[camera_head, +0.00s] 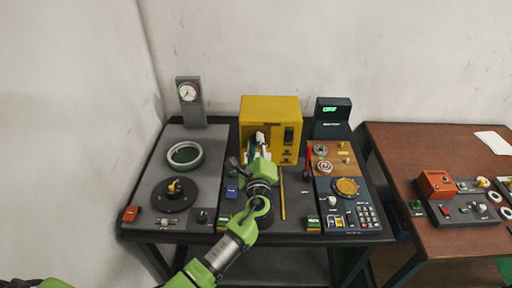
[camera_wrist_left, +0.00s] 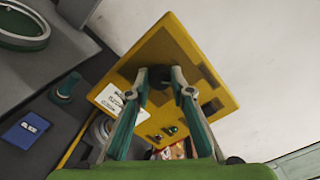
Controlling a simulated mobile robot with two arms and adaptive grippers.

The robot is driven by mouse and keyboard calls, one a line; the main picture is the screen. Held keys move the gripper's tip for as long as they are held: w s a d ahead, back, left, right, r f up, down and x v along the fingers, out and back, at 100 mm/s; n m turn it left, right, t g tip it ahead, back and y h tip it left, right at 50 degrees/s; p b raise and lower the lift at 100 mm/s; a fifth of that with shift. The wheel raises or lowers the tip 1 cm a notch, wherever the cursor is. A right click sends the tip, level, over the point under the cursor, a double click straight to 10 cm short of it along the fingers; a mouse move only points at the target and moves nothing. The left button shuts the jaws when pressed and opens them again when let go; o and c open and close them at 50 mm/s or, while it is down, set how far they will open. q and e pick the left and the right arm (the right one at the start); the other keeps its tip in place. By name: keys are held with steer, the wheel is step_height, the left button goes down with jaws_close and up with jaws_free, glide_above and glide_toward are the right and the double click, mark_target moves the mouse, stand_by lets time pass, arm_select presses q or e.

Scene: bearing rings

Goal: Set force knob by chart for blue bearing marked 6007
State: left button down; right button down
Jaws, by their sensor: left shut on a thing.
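The yellow box (camera_head: 271,106) stands at the back middle of the dark table, and it fills the middle of the left wrist view (camera_wrist_left: 178,50). My left gripper (camera_head: 259,143) is at its front face. In the left wrist view its two fingers (camera_wrist_left: 165,82) are closed around a dark round knob (camera_wrist_left: 158,74) on that face. The knob's pointer and markings are hidden. A white label with small dark print (camera_wrist_left: 111,99) is on the same face; I cannot read it. No blue bearing marked 6007 can be made out. My right gripper is not in view.
A blue box (camera_head: 231,191) lies left of my left arm. A gauge stand (camera_head: 190,103) and green-centred ring (camera_head: 185,154) are at left. A yellow stick (camera_head: 282,200) lies right of my arm.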

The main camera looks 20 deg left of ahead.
arm_select(q)
steer(key=shift+f+n+b, duration=0.15)
steer(key=shift+n+b, duration=3.25)
steer(key=shift+n, duration=1.3)
steer(key=c, duration=1.8)
jaws_free()
steer(key=v, duration=1.2)
steer(key=shift+s+a+r, duration=0.1)
steer(key=shift+a+r, duration=0.05)
steer(key=shift+r, duration=0.1)
